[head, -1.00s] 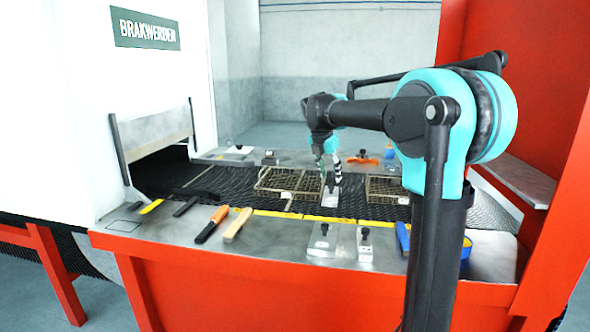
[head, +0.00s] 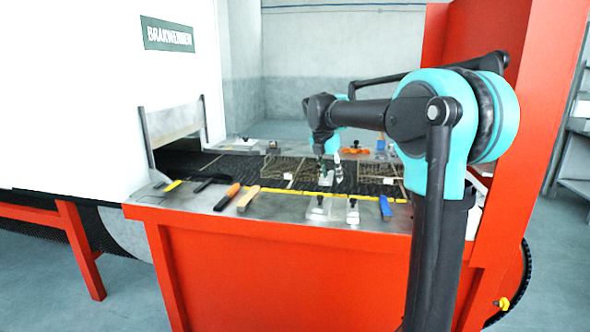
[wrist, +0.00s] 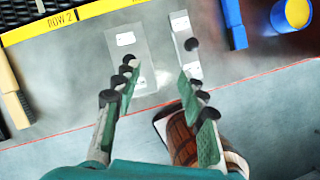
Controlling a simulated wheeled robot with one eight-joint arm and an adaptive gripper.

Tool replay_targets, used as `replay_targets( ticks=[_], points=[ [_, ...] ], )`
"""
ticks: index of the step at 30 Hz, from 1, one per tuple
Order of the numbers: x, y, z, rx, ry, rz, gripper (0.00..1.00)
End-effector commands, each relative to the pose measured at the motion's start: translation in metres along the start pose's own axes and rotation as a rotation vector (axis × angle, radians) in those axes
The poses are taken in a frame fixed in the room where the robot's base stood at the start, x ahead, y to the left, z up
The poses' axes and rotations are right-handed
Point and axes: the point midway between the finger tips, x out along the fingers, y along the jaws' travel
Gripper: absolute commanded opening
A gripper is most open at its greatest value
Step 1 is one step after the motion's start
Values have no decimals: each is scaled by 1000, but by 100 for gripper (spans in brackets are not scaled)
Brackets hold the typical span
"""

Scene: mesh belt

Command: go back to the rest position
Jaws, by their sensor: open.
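My gripper (head: 329,172) hangs at the end of my arm over the near side of the belt station in the head view. In the wrist view my gripper (wrist: 158,95) has its two green-padded fingers apart, with nothing between them. Below and beyond the fingers lie two metal plates with black knobs, a wider one (wrist: 125,42) and a narrow one (wrist: 183,28). A brown, wood-like rounded thing (wrist: 178,138) shows low behind the right finger, partly hidden; I cannot tell what it is.
The black mesh belt (head: 235,167) carries wire baskets (head: 290,172). On the near metal ledge lie an orange-handled tool (head: 227,197), a wooden-handled tool (head: 248,198) and a blue tool (head: 385,207). A blue and yellow round container (wrist: 290,15) stands at the ledge's right. Grey floor is open in front.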

Motion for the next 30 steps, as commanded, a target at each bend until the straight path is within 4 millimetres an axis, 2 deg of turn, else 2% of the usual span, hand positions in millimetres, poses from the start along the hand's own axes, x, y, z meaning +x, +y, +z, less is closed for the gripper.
replay_targets(
  ticks=[11, 19, 23, 30],
  points=[
    [19, -26, -21, 244, 18, 17, 42],
    [43, -62, -53, 572, 48, 34, 42],
    [62, -90, -79, 818, 74, 44, 42],
    [106, -160, -158, 1455, 154, 48, 42]
  ],
)
